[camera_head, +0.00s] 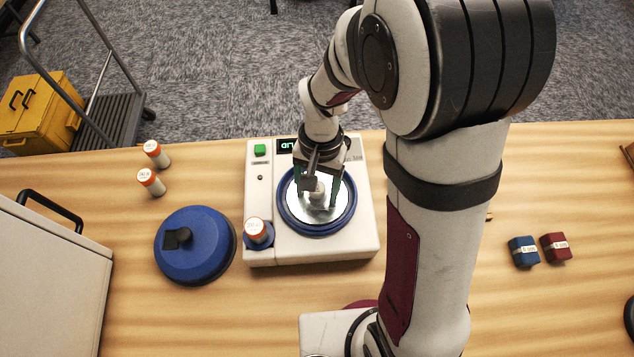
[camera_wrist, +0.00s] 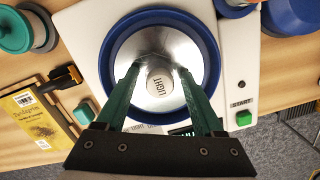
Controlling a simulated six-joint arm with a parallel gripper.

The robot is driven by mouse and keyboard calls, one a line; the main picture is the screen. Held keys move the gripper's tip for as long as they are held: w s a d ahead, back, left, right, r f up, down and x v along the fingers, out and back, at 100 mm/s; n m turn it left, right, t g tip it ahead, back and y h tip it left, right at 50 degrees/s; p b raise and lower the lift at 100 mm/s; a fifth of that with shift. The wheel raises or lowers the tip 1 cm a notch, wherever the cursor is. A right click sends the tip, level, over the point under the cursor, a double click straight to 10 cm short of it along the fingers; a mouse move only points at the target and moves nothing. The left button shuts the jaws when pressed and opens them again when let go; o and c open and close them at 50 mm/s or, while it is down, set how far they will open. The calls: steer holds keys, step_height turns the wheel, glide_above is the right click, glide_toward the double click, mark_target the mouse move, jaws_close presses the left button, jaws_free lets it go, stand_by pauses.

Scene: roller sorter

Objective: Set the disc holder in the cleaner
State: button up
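The cleaner (camera_head: 357,245) is a white box with a round blue-rimmed opening. A shiny silver disc-shaped piece (camera_head: 302,212) sits inside the blue ring, with a pale central knob (camera_head: 317,191); it may be the disc holder. In the wrist view the knob (camera_wrist: 159,88) reads "LIGHT", and the silver surface (camera_wrist: 125,50) surrounds it. My gripper (camera_head: 318,192) is over the opening, its green fingers down on either side of the knob. In the wrist view the fingers (camera_wrist: 160,68) are spread, with a narrow gap showing beside the knob. Contact with the silver surface is unclear.
A blue lid (camera_head: 197,250) lies left of the cleaner. An orange-capped vial (camera_head: 258,232) stands at its front left corner; two more (camera_head: 155,154) stand farther back. A blue box (camera_head: 523,251) and a red box (camera_head: 556,247) are right. The wrist view shows a green START button (camera_wrist: 243,118).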

mark_target(321, 183)
steer(key=shift+r, duration=0.1)
step_height(321, 183, up, 12)
steer(key=w, duration=0.1)
steer(key=s+d+m+t+y, duration=0.1)
steer(key=s+d, duration=0.3)
steer(key=s, duration=1.2)
steer(key=shift+s+r, duration=0.35)
steer(key=shift+r, duration=0.05)
